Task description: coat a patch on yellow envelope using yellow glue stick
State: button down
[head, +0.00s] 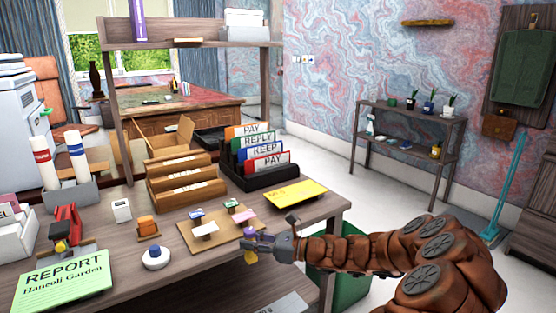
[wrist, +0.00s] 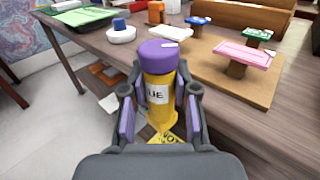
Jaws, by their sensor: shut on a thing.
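A yellow glue stick (wrist: 158,88) with a purple end and a white label stands between my gripper's fingers (wrist: 158,112) in the wrist view, and they are shut on it. In the head view, my gripper (head: 262,248) is at the desk's front edge, beside the stamp board, with a bit of the yellow glue stick (head: 250,258) showing below it. The yellow envelope (head: 296,192) lies flat near the desk's right corner, behind and right of my gripper, apart from it. A yellow marked patch shows under the glue stick in the wrist view; I cannot tell what it is.
A wooden board (head: 190,235) with several small stamps lies just left of my gripper. A black file rack (head: 262,175) with colored folders stands behind the envelope. A white round pot (head: 156,258) and a green report (head: 62,287) are further left. A green bin (head: 345,283) stands below.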

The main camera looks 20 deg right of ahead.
notch_tip(320, 180, down, 2)
jog(key=shift+f+b, duration=0.25)
jog(key=shift+b, duration=0.6)
jog(key=w+d+r+m+t+h, duration=0.2)
jog(key=d+r+m+t+h, duration=0.1)
jog(key=d+r, duration=0.5)
jog(key=w+d+r+m+t+h, duration=0.2)
jog(key=d+r+m+t+h, duration=0.2)
jog(key=d+r+h, duration=0.4)
jog(key=d+r+m, duration=0.1)
jog(key=d, duration=0.5)
jog(key=shift+d+m, duration=0.3)
jog(key=shift+d, duration=0.05)
jog(key=shift+w, duration=0.1)
